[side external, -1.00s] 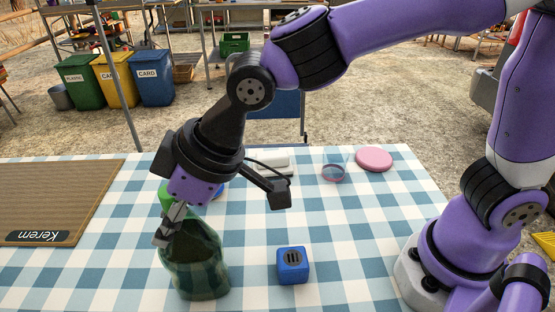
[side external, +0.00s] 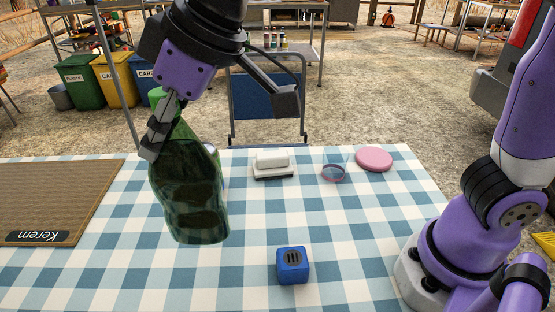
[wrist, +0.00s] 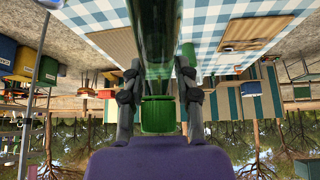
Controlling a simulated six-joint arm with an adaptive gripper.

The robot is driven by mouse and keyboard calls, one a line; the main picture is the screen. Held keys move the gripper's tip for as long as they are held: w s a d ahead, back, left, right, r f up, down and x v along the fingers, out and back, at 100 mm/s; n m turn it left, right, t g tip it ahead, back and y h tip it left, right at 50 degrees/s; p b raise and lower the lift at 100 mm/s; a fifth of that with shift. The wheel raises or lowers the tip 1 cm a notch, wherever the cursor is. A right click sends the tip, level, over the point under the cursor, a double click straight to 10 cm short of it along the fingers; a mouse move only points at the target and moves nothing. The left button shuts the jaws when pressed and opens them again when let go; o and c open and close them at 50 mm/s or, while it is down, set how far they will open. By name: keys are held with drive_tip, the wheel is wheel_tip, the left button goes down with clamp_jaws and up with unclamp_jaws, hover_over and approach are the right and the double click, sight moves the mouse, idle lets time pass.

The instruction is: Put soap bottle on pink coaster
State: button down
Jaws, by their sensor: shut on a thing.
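The soap bottle (side external: 190,195) is green and see-through with a green cap. My gripper (side external: 158,135) is shut on its upper part, just below the cap, and holds it clear of the table, slightly tilted. In the wrist view the bottle (wrist: 154,40) runs up between the two fingers, with its green cap (wrist: 158,115) nearest the camera. The pink coaster (side external: 374,158) is a round disc lying bare at the back right of the table, well to the right of the bottle.
A clear glass dish (side external: 333,172) stands just left of the coaster. A white brush-like object (side external: 272,163) lies further left. A brown "Kerem" mat (side external: 60,200) covers the table's left. The checkered cloth (side external: 350,225) is clear at the middle right.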

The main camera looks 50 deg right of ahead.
drive_tip(key=w+d+r+m+t+h, duration=0.15)
drive_tip(key=d+m+h, duration=0.8)
drive_tip(key=d, duration=1.65)
drive_tip(key=s+d+r+m+g, duration=0.1)
drive_tip(key=s+d+m+g, duration=0.1)
drive_tip(key=s+d+m, duration=0.5)
drive_tip(key=s+d+f, duration=0.1)
drive_tip(key=d+f, duration=0.9)
drive_tip(key=d, duration=0.3)
drive_tip(key=shift+d+f+m, duration=0.4)
drive_tip(key=shift+m, duration=0.05)
drive_tip(key=shift+f, duration=0.1)
drive_tip(key=c, duration=0.6)
unclamp_jaws()
